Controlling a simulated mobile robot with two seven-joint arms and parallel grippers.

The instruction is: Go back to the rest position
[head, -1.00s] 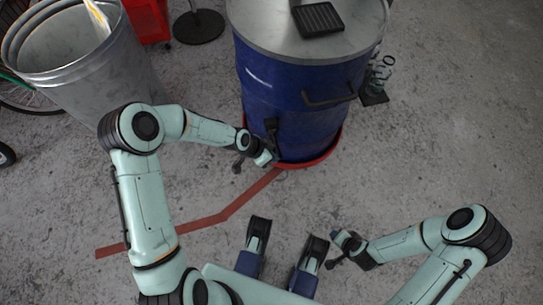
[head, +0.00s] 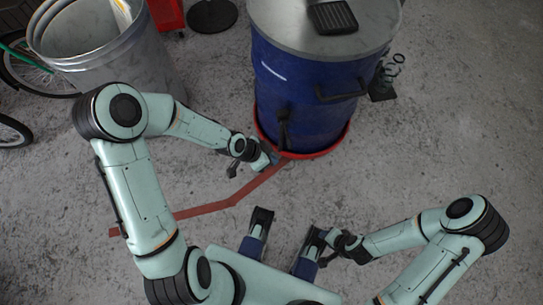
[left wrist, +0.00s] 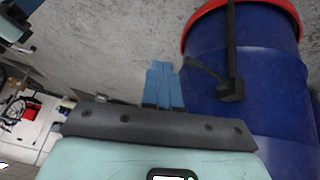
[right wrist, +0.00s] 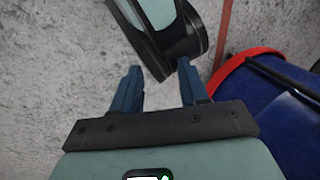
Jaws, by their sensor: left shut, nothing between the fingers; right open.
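My left gripper (head: 273,159) is beside the lower left of the blue drum (head: 290,88), near its red bottom rim. In the left wrist view its two blue fingers (left wrist: 164,84) are together with nothing between them, and the drum (left wrist: 250,95) fills the right side. I cannot tell whether the gripper touches the drum. My right arm is bent in at the lower right. In the right wrist view the right gripper (right wrist: 158,88) has its blue fingers apart and empty. A pale green part of my own body lies just beyond them.
A grey metal bin (head: 110,60) stands at the upper left, with bicycle wheels (head: 14,132) beside it. A black tray-like piece (head: 332,17) lies on the drum's lid. A small dark object (head: 384,85) stands right of the drum. The concrete floor at right is clear.

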